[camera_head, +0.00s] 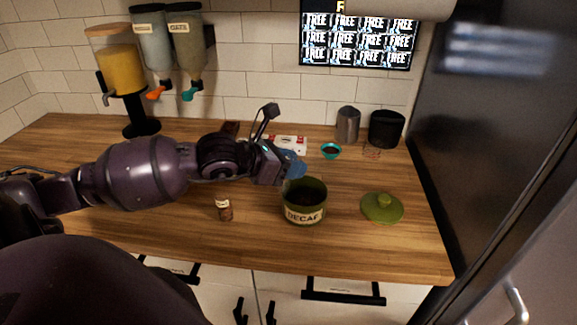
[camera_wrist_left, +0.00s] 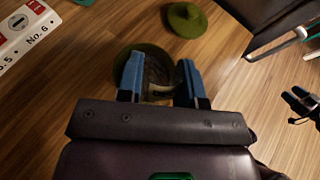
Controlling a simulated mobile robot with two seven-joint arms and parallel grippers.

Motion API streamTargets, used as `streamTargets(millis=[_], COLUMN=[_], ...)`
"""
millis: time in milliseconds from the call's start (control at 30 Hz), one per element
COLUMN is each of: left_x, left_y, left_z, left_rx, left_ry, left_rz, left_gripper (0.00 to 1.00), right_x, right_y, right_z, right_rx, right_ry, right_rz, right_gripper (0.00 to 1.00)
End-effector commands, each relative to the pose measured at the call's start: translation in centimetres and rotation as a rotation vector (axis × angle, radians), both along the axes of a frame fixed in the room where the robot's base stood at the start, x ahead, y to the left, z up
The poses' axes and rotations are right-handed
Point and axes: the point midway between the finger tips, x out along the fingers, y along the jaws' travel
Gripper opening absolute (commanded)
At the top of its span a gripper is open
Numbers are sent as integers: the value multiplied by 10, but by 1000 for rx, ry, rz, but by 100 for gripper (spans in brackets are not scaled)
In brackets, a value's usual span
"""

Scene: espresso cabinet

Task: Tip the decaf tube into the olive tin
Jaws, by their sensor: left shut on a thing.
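The olive tin (camera_head: 304,214), dark green with a DECAF label, stands open on the counter. Its green lid (camera_head: 382,207) lies to its right. My left gripper (camera_head: 292,167), with blue fingers, is just above the tin's back rim. In the left wrist view the left gripper (camera_wrist_left: 159,82) is over the tin (camera_wrist_left: 125,56), shut on a pale, partly see-through thing (camera_wrist_left: 158,72), apparently the decaf tube. Its contents and exact tilt are unclear. A small brown labelled tube (camera_head: 224,209) stands on the counter left of the tin.
A white and red box (camera_head: 290,142), a teal bowl (camera_head: 331,151), a grey canister (camera_head: 347,125) and a black canister (camera_head: 386,129) stand behind. Dispensers (camera_head: 152,45) hang at the back left. A dark tall unit bounds the right. The front counter strip is clear.

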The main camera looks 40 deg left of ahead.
Motion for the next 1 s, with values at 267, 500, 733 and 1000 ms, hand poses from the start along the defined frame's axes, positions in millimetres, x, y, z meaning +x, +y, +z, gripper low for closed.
streamTargets(millis=[267,500,733,1000], left_x=[6,6,7,9], left_y=[11,11,11,10], left_z=[32,32,32,37], left_rx=[-40,-65,-87,-133], left_ry=[-83,-136,-183,-277], left_rz=[-5,-46,-47,-48], left_gripper=[10,10,10,10], right_x=[-2,-9,-10,-6], right_y=[-1,-2,-2,-1], right_z=[15,6,-4,-20], right_rx=[0,0,-1,-1], right_ry=[-2,19,23,22], right_rz=[-2,-7,-6,-2], right_gripper=[60,60,60,60])
